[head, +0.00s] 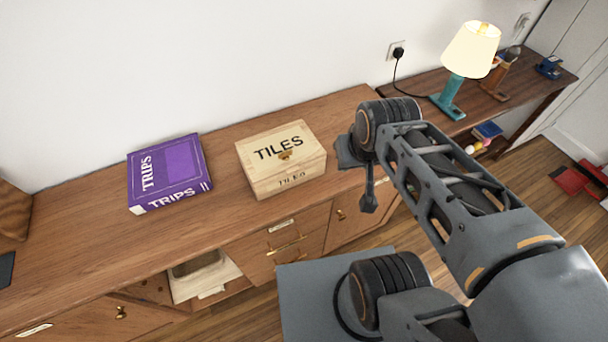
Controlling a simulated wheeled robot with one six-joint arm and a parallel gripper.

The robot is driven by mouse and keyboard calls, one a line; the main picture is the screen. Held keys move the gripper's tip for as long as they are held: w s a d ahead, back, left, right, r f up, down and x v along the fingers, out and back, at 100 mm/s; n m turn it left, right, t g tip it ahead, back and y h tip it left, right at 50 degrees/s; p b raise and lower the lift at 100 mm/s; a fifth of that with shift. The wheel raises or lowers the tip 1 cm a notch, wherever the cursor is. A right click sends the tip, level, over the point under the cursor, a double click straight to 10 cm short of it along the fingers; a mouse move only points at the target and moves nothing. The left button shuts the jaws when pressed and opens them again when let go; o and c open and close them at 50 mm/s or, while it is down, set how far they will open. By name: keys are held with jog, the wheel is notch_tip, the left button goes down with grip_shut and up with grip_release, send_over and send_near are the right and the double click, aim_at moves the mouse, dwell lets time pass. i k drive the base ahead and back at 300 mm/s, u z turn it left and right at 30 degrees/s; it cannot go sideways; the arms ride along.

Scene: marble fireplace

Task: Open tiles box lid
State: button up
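The tiles box (283,178) is a pale wooden box with "TILES" in black on its lid (268,140) and on its front face. It sits on the wooden sideboard near the middle of the view. My gripper (369,201) hangs to the right of the box, near the sideboard's front edge, apart from the box. It is small and dark and partly hidden by my wrist, so its opening cannot be made out. Nothing shows held in it.
A purple TRIPS box (172,168) sits left of the tiles box with a gap between. A lit lamp (468,60) stands on a desk (495,105) at the back right. The sideboard (90,235) has free room at left and front. A drawer compartment below holds papers (207,277).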

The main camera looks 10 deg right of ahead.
aim_at(258, 153)
jog(key=z, duration=0.05)
jog(key=k, duration=1.25)
jog(key=u, duration=0.9)
jog(key=i, duration=0.95)
jog(key=z, duration=0.05)
